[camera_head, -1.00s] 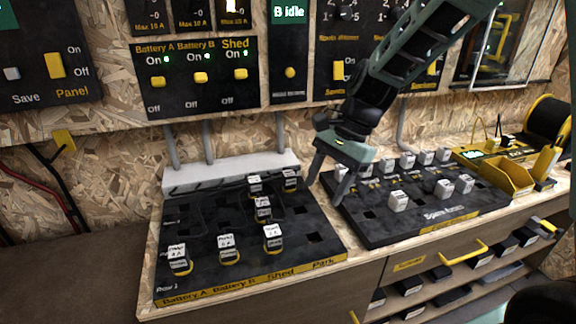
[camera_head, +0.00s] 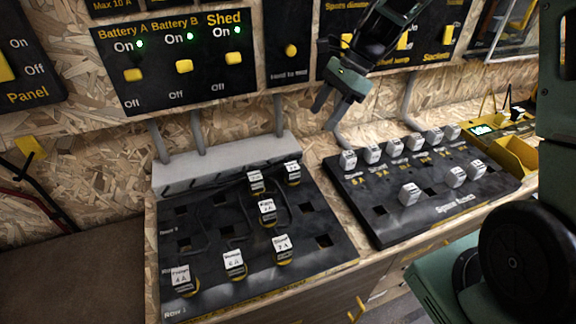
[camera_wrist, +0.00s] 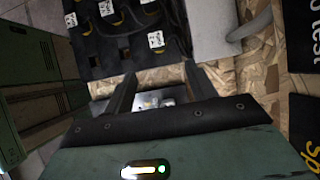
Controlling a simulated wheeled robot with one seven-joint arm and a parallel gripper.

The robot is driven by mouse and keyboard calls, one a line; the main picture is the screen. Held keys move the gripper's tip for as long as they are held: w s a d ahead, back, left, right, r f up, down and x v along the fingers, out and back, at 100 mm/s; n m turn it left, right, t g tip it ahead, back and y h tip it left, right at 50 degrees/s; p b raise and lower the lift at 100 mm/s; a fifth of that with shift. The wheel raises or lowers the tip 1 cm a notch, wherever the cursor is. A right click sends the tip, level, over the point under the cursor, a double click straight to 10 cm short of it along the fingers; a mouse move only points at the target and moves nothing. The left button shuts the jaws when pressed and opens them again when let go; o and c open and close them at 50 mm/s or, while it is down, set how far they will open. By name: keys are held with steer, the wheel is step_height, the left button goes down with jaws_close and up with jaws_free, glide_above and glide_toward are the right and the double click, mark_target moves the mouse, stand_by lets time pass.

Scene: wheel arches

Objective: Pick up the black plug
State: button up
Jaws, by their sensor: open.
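Several dark plugs with white labelled tops and yellow bands stand on the black left board (camera_head: 215,292). They include a front-left plug (camera_head: 183,280), a front-middle plug (camera_head: 235,264), a front-right plug (camera_head: 283,250), a centre plug (camera_head: 267,213) and back plugs (camera_head: 257,182) (camera_head: 292,173). I cannot tell which one is the black plug. My gripper (camera_head: 330,108) is open, above and behind the gap between the boards, apart from all plugs. In the wrist view its fingers (camera_wrist: 160,88) are spread, with labelled plugs (camera_wrist: 156,40) beyond them.
The right board (camera_head: 375,225) holds several pale labelled blocks (camera_head: 410,194). A grey ledge (camera_head: 220,165) runs behind the left board. Switch panels (camera_head: 180,65) line the wall. A yellow bin (camera_head: 514,158) stands at the far right. Some sockets on the left board are empty.

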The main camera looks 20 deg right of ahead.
mark_target(294, 165)
steer(key=x, duration=1.1)
steer(key=shift+s+a+f+b, duration=0.1)
steer(key=shift+a+f+b, duration=0.05)
steer(key=shift+f+b, duration=0.15)
steer(key=shift+s+x, duration=0.15)
steer(key=shift+x, duration=1.15)
steer(key=shift+s+x, duration=0.1)
steer(key=shift+x, duration=1.25)
steer(key=c, duration=1.1)
